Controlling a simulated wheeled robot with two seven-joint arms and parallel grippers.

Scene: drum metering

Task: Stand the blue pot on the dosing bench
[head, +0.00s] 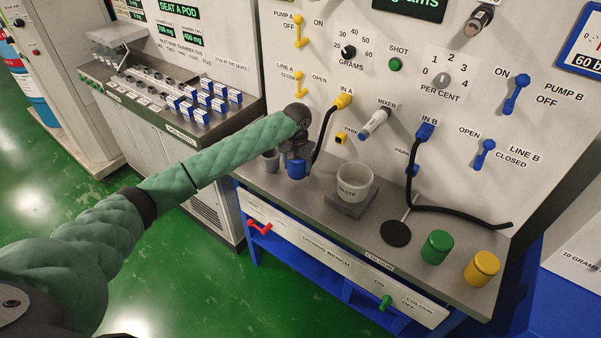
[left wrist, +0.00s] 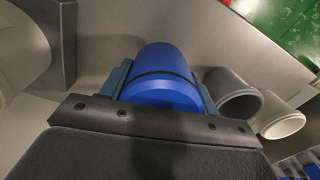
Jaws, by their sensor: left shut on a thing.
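The blue pot (head: 296,169) is at the left end of the dosing bench (head: 320,212), under my left gripper (head: 296,155). My left gripper is shut on the blue pot, with a finger on each side of it. In the left wrist view the blue pot (left wrist: 160,75) shows large between the fingers, with a dark band around it. The pot looks upright and close to the bench top; I cannot tell whether its base touches. My right gripper is not in view.
A grey cup (left wrist: 233,95) and a white cup (left wrist: 279,117) stand beside the blue pot. The white waste pot (head: 354,182) stands on a grey block to its right. A green pot (head: 437,247) and a yellow pot (head: 481,268) stand at the bench's right end.

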